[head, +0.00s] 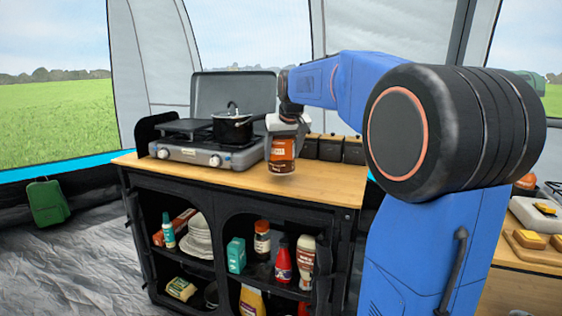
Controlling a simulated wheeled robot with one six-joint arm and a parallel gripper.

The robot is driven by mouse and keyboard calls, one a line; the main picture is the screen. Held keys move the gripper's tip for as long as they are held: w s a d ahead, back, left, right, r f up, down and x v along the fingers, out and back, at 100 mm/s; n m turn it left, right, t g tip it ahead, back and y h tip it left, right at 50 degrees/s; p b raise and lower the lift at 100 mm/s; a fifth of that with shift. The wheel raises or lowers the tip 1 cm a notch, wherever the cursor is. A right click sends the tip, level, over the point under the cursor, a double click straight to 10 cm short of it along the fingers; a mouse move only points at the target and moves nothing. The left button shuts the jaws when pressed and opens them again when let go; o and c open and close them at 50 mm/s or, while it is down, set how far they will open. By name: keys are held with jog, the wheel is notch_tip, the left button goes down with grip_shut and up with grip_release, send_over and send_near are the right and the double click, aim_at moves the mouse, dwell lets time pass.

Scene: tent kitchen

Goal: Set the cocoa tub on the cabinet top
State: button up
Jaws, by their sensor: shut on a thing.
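In the head view, the cocoa tub (282,157) is brown with an orange and white label. My gripper (282,128) points down and is shut on the tub's upper part, which hides its top. The tub is upright in front of the stove's right end, over the wooden cabinet top (225,178). I cannot tell whether its base touches the top or hangs a little above it.
A camping stove (203,153) with a black pot (233,127) stands left of the tub. Several dark canisters (331,148) line the back right. Open shelves below hold bottles, including a red one (283,262). The front strip of the top is clear.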

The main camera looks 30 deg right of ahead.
aim_at(286, 137)
jog(key=shift+w+d, duration=0.2)
jog(key=shift+w, duration=0.55)
jog(key=shift+f, duration=1.7)
jog(key=shift+f, duration=0.1)
jog(key=o, duration=1.3)
jog(key=v, duration=1.2)
